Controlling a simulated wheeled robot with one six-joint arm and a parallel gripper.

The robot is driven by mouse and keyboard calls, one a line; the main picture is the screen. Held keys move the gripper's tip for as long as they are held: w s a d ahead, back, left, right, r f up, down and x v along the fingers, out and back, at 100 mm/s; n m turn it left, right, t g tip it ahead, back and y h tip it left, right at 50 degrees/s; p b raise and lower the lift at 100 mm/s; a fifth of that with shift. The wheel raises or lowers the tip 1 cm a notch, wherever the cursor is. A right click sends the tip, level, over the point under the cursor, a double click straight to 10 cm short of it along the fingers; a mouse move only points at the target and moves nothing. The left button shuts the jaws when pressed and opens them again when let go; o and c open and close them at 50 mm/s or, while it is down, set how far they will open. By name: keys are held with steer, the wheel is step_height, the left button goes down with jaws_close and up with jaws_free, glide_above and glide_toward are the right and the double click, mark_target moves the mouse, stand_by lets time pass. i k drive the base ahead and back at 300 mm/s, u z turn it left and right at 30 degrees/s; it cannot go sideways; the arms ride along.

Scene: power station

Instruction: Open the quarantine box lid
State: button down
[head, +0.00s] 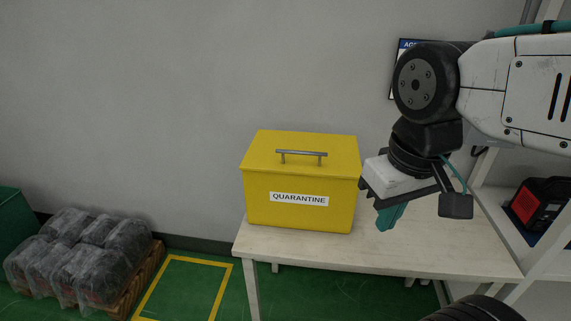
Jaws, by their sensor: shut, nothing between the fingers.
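The yellow quarantine box (277,212) stands upright at the left end of a pale table, with a white QUARANTINE label on its front. Its lid (330,146) is closed, and a grey bar handle (302,153) sits on top of it. My gripper (390,216) is to the right of the box, low over the table, with its teal fingers pointing down. The fingers are shut and empty. In the picture the wrist comes close to the box's right edge; I cannot tell whether they touch.
The pale table (446,266) is bare right of the box. A shelf rack (550,262) with a red and black device (537,203) stands at the right. Wrapped sacks (77,257) on a pallet lie at the left, beside a yellow floor outline (172,258). A wall is behind.

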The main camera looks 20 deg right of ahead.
mark_target(332, 156)
steer(key=u, duration=2.25)
steer(key=k, duration=0.5)
steer(key=z, duration=1.45)
